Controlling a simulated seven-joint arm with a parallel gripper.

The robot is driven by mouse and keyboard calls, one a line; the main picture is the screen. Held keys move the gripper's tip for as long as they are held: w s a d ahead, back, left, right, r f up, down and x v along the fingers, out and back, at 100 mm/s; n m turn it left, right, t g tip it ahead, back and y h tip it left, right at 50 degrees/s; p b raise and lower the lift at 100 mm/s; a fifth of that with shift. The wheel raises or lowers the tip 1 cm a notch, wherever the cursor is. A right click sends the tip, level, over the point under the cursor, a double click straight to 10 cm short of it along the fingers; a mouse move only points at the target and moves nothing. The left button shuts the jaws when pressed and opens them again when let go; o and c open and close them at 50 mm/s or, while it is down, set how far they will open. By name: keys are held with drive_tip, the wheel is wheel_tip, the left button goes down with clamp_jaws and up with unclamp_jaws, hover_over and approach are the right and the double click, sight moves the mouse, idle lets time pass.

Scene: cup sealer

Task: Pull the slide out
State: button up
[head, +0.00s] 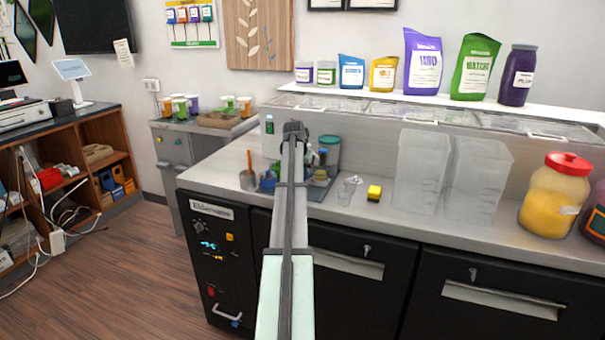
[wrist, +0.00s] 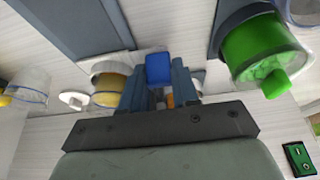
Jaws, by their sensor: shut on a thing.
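My gripper (wrist: 160,90) shows in the wrist view with its two dark fingers closed around a small blue block-shaped piece (wrist: 158,68). I cannot tell whether this piece belongs to the slide; no slide can be made out clearly. In the wrist view, dark grey-blue parts (wrist: 80,28) stand beyond the fingers on a pale surface. In the head view my arm runs up the middle and hides the gripper and what it holds.

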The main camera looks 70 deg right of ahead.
clamp_jaws()
drive_tip(key=a, duration=0.9)
drive_tip(key=shift+a, duration=0.25)
drive_tip(key=o, duration=0.6)
unclamp_jaws()
drive_tip(key=shift+a, duration=0.1)
drive_tip(key=shift+o, duration=0.2)
drive_tip(key=shift+r, duration=0.1)
